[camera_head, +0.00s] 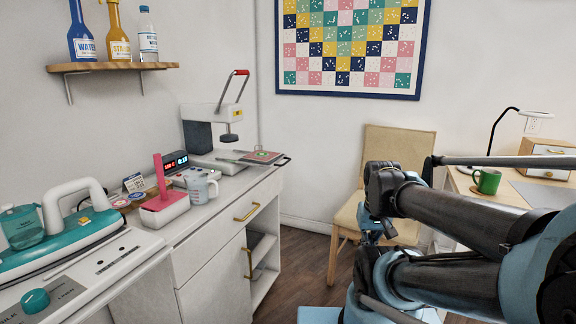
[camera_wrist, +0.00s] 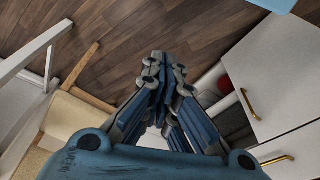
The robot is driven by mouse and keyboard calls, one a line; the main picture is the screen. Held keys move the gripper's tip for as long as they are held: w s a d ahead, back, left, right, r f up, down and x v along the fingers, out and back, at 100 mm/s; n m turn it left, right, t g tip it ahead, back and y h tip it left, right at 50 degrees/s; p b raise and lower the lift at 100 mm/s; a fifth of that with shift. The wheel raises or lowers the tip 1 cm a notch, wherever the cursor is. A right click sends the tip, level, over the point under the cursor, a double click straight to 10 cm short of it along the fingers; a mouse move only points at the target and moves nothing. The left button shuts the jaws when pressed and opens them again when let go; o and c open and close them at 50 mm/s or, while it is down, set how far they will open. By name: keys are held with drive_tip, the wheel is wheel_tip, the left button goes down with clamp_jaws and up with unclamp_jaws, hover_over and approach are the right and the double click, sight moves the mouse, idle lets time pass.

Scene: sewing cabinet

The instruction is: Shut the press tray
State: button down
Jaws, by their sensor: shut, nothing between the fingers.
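The white press (camera_head: 216,120) with a red-tipped lever stands at the far end of the white counter. Its flat tray (camera_head: 244,162) sticks out to the right from under the press head, so it is open. A dark handle (camera_head: 284,161) is at the tray's right end, by the counter's edge. A small pink and green patterned square lies on the tray. My gripper (camera_wrist: 160,58) is shut and empty in the wrist view, above the wooden floor. It is apart from the tray, which does not show in the wrist view.
The counter holds a measuring cup (camera_head: 202,187), a pink-handled tool (camera_head: 161,182), a display box (camera_head: 176,161) and a teal iron (camera_head: 60,240). A wooden chair (camera_head: 388,160) stands near my arm. A desk with a green mug (camera_head: 486,181) is at right. Floor between is clear.

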drive_tip(key=w+a+r+m+y, duration=0.1)
drive_tip(key=w+a+r+y, duration=0.35)
drive_tip(key=w, duration=0.35)
drive_tip(key=w+a+r+m+y, duration=0.1)
drive_tip(key=w+a+r+y, duration=0.2)
drive_tip(key=w+a+r, duration=0.4)
drive_tip(key=w+d+r+m+t+y, duration=0.1)
drive_tip(key=w+y, duration=0.3)
drive_tip(key=w, duration=0.8)
drive_tip(key=w+d+r+m+t+y, duration=0.1)
drive_tip(key=w+r+t+y, duration=0.15)
drive_tip(key=w, duration=0.85)
drive_tip(key=x, duration=1.4)
drive_tip(key=shift+s+a+f+g+y, duration=0.2)
drive_tip(key=shift+s+a+g+y, duration=0.1)
drive_tip(key=shift+g+y, duration=0.1)
